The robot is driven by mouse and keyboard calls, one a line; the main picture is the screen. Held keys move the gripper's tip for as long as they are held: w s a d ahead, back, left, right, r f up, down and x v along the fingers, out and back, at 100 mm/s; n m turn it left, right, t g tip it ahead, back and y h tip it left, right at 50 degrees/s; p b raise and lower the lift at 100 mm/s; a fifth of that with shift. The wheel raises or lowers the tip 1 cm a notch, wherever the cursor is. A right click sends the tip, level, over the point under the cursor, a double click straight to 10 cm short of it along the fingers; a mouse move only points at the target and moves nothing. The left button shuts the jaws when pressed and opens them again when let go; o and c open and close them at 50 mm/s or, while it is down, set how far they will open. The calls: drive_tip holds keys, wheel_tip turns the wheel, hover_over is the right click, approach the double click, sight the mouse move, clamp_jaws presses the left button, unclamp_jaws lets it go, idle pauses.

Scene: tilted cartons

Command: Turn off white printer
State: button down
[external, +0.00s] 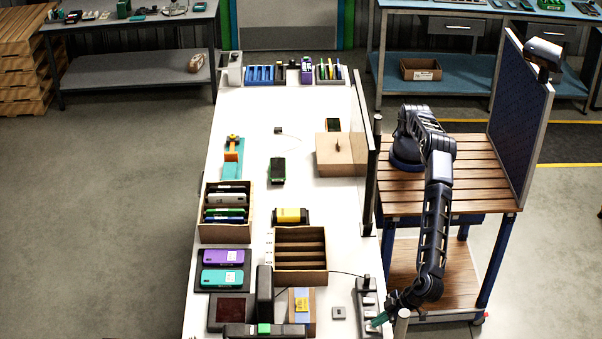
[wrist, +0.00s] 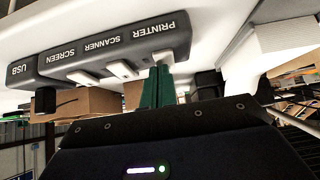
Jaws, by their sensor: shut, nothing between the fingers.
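A grey switch strip (wrist: 115,48) shows upside down in the wrist view, with labels USB, SCREEN, SCANNER and PRINTER. White rocker switches sit along its edge. The one by the PRINTER label (wrist: 160,57) is partly hidden by my fingertips. My gripper (wrist: 157,70) is shut and empty, its green fingers right at that switch; I cannot tell whether they touch it. In the external view the strip (external: 367,297) lies at the table's near right edge, with my gripper (external: 378,320) at its near end. No printer can be made out for certain.
The white table (external: 255,180) holds an open box of files (external: 226,232), an empty brown carton (external: 301,266), purple and teal devices (external: 223,257), and a dark upright stand (external: 264,285). A small grey block (external: 339,312) lies left of the strip. A cable runs to the strip.

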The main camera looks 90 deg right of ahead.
drive_tip(key=shift+w+r, duration=0.3)
drive_tip(key=shift+w, duration=0.2)
drive_tip(key=shift+r, duration=0.1)
drive_tip(key=shift+r, duration=0.3)
drive_tip(key=r, duration=0.2)
drive_tip(key=s+r, duration=0.1)
drive_tip(key=shift+s+r, duration=0.15)
drive_tip(key=shift+r, duration=0.25)
drive_tip(key=s+f+v, duration=0.1)
drive_tip(key=v, duration=0.8)
drive_tip(key=shift+s+f, duration=0.1)
drive_tip(key=shift+f, duration=0.05)
